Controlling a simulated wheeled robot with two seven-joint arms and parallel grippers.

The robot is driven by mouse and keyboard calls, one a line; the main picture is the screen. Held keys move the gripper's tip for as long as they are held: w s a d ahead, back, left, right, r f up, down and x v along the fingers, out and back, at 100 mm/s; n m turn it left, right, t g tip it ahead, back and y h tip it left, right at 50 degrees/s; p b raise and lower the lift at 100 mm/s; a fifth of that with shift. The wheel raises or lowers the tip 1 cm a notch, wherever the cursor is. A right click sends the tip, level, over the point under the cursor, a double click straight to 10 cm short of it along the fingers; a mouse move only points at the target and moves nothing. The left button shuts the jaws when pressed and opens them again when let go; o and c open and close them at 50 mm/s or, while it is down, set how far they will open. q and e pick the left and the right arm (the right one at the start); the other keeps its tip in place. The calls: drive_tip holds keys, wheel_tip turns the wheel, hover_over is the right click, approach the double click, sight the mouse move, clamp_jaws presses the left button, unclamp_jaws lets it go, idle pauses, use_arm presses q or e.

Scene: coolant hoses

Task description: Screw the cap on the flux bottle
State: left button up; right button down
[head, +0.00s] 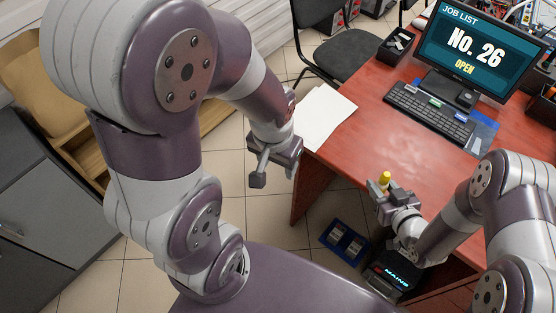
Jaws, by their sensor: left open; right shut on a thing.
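My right gripper (390,192) is at the front edge of the red desk, shut on a small yellow piece (384,178) that sticks up between its fingers. The piece is too small and too covered to tell whether it is the cap or part of the flux bottle. My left gripper (272,172) is open and empty, with its fingers pointing down, left of the desk's corner and over the tiled floor. It is well apart from the yellow piece. I can make out no separate bottle or cap elsewhere.
The red desk (355,150) is clear near its front. A keyboard (430,114), a monitor (470,50) and a black tray (397,45) stand further back. White paper (322,116) lies at the left edge. A dark chair (340,55) stands behind; a blue item (344,240) is low down.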

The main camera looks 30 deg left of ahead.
drive_tip(key=shift+w+f, duration=0.1)
drive_tip(key=shift+w, duration=0.05)
idle(0.3)
drive_tip(key=shift+w+d, duration=0.15)
drive_tip(key=shift+d, duration=0.1)
drive_tip(key=d+m+t+h, duration=0.1)
drive_tip(key=d, duration=0.1)
drive_tip(key=w+d+m+h, duration=0.1)
drive_tip(key=d+m+h, duration=0.1)
drive_tip(key=d, duration=0.1)
drive_tip(key=w+d+m+t+h, duration=0.1)
drive_tip(key=d+m+h, duration=0.1)
drive_tip(key=shift+d+t, duration=0.2)
drive_tip(key=shift+t, duration=0.1)
drive_tip(key=d+m+h, duration=0.1)
drive_tip(key=d, duration=0.1)
drive_tip(key=d+m+h, duration=0.1)
drive_tip(key=d, duration=0.1)
drive_tip(key=d+m+h, duration=0.1)
drive_tip(key=d, duration=0.1)
drive_tip(key=shift+s+d+t+h, duration=0.3)
drive_tip(key=shift+d+h, duration=0.1)
